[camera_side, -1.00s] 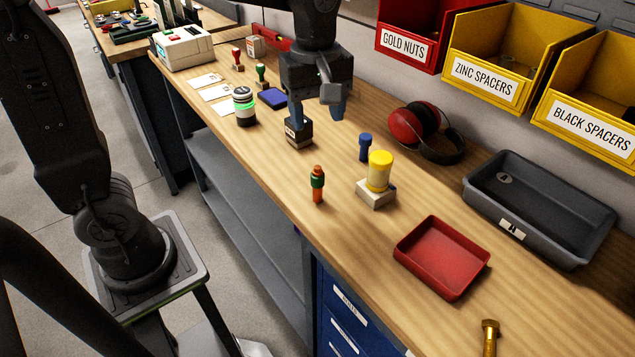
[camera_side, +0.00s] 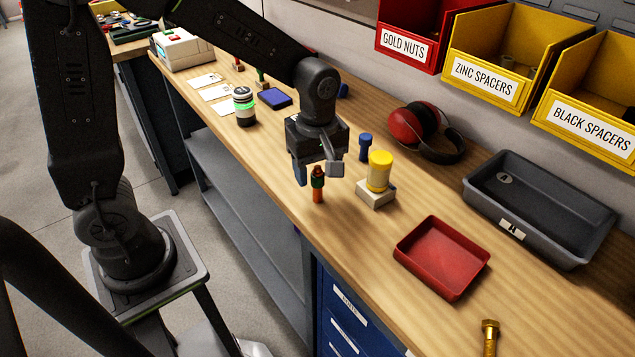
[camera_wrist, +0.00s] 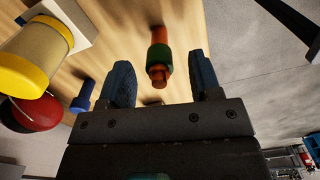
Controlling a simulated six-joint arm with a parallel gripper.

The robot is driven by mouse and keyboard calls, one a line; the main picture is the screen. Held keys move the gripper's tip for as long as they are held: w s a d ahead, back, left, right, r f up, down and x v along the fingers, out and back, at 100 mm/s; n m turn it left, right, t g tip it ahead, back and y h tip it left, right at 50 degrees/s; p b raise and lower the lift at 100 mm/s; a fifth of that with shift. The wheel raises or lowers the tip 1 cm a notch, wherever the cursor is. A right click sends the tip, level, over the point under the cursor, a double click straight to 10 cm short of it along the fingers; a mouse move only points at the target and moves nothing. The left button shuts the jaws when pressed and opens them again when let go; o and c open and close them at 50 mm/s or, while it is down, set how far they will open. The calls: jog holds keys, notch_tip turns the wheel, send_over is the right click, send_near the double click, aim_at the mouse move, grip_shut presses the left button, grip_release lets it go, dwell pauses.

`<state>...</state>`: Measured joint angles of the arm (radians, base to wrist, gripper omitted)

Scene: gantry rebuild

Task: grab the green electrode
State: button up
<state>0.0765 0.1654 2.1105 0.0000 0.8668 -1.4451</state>
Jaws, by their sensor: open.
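The green electrode (camera_side: 317,184) is a copper-orange upright pin with a green band, standing on the wooden bench. In the wrist view, the electrode (camera_wrist: 160,58) shows end-on, in the gap between my two blue fingers and a little beyond their tips. My gripper (camera_side: 313,173) is over the electrode in the side view, with one blue finger showing at its left; the other finger is hidden there. In the wrist view, my gripper (camera_wrist: 161,72) is open, with clear space on both sides of the electrode. I see no finger touching it.
A yellow-capped jar (camera_side: 380,171) on a pale block and a blue peg (camera_side: 365,146) stand close on the right. A red tray (camera_side: 441,258), a grey bin (camera_side: 540,205) and red earmuffs (camera_side: 424,125) lie further right. A white-and-green canister (camera_side: 244,106) stands at the back left.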

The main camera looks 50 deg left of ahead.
jog(key=shift+f, duration=0.95)
grip_shut()
